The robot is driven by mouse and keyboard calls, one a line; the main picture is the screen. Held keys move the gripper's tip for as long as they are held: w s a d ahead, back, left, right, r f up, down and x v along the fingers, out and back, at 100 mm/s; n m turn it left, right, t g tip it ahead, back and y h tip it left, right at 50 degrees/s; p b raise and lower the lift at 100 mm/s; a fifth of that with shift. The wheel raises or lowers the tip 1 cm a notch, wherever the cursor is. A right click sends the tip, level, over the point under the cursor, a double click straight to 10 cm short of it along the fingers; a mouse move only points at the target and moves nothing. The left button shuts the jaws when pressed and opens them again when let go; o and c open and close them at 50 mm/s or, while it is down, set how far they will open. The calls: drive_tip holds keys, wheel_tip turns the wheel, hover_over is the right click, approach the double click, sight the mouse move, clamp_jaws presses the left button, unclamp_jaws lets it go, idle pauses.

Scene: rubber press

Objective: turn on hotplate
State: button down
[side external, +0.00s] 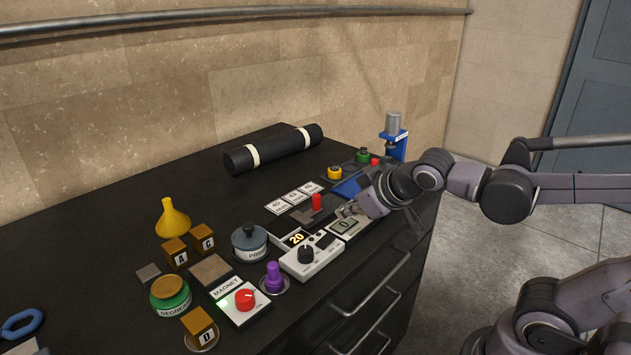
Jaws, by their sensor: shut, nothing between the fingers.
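A white control box (318,258) with a black knob (305,253) sits near the front edge of the dark bench. A dark display reading 20 (296,238) is beside it; I take this to be the hotplate, though no label names it. My gripper (349,211) is shut and empty. It hangs behind and to the right of the knob, apart from it, over or near a small display reading 0 (345,225). My gripper hides part of the things behind it. I cannot tell its exact height above the bench.
A MAGNET box with a red knob (245,298), a purple-handled piece (274,277) and a grey-lidded pot (250,242) stand left of the control box. A red-topped piece (317,203) is behind it. A blue stand (394,140) is at the back right.

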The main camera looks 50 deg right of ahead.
sight(331, 247)
drive_tip(key=shift+x, duration=2.7)
drive_tip(key=shift+d+f, duration=0.15)
drive_tip(key=shift+f, duration=0.85)
drive_tip(key=shift+d+f, duration=0.15)
drive_tip(key=shift+f, duration=0.85)
drive_tip(key=shift+d+f, duration=0.15)
drive_tip(key=shift+f, duration=0.1)
drive_tip(key=shift+a+r, duration=0.25)
drive_tip(key=shift+a, duration=0.55)
drive_tip(key=shift+r, duration=0.1)
